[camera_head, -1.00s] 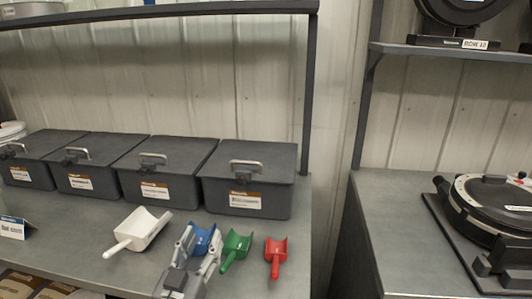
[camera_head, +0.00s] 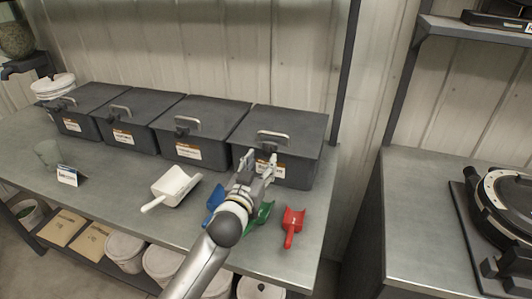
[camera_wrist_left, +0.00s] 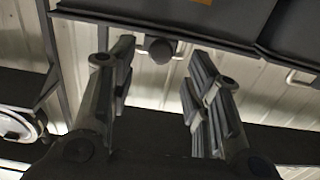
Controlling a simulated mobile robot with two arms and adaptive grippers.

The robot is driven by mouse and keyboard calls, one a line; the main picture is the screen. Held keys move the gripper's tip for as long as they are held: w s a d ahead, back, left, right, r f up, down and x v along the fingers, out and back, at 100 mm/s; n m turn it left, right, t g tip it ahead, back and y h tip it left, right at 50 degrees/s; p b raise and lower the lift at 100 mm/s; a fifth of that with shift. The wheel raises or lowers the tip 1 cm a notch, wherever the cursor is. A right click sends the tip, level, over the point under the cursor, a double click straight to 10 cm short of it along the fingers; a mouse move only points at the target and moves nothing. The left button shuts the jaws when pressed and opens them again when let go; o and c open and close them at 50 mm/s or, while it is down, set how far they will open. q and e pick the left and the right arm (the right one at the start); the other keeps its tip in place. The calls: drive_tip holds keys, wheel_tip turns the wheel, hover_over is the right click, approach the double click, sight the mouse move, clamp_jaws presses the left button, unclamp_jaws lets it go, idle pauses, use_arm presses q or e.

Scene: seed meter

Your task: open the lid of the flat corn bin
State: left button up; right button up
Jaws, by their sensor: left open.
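Four dark grey lidded bins stand in a row on the bench, all shut, each with a metal handle and a front label too small to read. I cannot tell by label which is the flat corn bin. My left gripper (camera_head: 260,160) is open and empty at the front of the rightmost bin (camera_head: 300,174), just below its lid handle (camera_head: 274,136). In the left wrist view, a round dark knob (camera_wrist_left: 160,50) on the bin's front edge shows between the open fingers (camera_wrist_left: 162,68), apart from them. My right gripper is not in view.
A white scoop (camera_head: 175,187), blue scoop (camera_head: 215,197), green scoop (camera_head: 263,213) and red scoop (camera_head: 292,222) lie before the bins. A small card (camera_head: 67,175) stands at left. A shelf post (camera_head: 345,75) rises behind the right end.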

sight(266, 153)
use_arm(q)
drive_tip(key=shift+x, duration=2.2)
clamp_jaws()
